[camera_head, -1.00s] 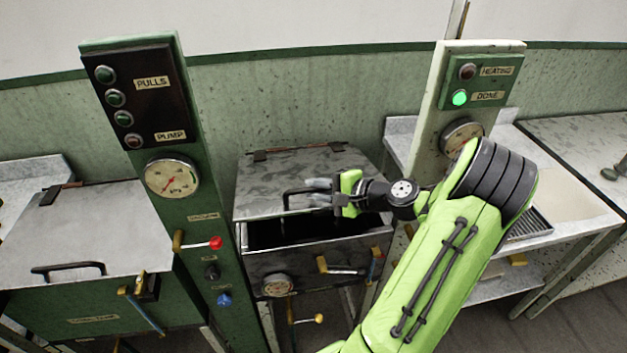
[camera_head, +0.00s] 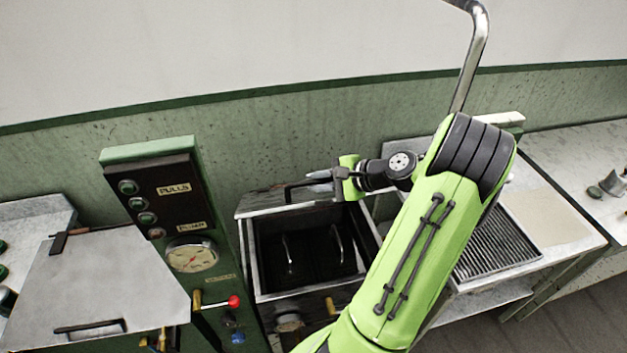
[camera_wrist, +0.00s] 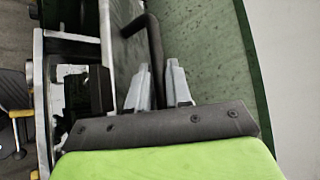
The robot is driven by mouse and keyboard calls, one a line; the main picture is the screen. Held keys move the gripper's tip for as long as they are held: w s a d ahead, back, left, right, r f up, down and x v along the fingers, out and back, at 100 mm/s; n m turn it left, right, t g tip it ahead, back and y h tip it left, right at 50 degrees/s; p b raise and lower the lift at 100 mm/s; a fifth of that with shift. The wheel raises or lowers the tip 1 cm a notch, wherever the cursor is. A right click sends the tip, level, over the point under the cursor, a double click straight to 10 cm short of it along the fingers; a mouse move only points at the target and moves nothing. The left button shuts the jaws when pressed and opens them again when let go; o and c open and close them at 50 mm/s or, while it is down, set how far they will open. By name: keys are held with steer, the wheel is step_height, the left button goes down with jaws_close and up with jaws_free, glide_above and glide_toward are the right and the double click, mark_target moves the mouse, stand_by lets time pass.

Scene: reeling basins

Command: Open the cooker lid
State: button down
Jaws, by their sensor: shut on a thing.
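The cooker (camera_head: 262,272) is a metal box in the middle of the head view, left of my arm. Its lid (camera_head: 262,203) is swung up and looks nearly edge-on at the back of the box, with the dark interior (camera_head: 310,262) exposed. My gripper (camera_head: 322,181) is shut on the black bar handle (camera_head: 296,188) on the lid. In the wrist view the two grey fingers (camera_wrist: 157,88) are on either side of the black handle (camera_wrist: 155,45). My wrist hides the right end of the lid.
Two curved metal handles (camera_head: 289,254) stand inside the cooker. A green control post (camera_head: 180,225) with a gauge and red-knobbed lever stands close on the left. A closed lidded basin (camera_head: 105,280) is farther left. A grated counter (camera_head: 495,245) lies on the right.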

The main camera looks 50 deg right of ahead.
steer(key=shift+w+d+r, duration=0.1)
steer(key=shift+w+r, duration=0.05)
steer(key=c, duration=1.1)
jaws_free()
steer(key=shift+c, duration=0.2)
steer(key=v, duration=0.7)
steer(key=shift+s+d+r, duration=0.1)
steer(key=shift+s, duration=0.15)
steer(key=shift+w, duration=0.1)
steer(key=shift+c, duration=0.3)
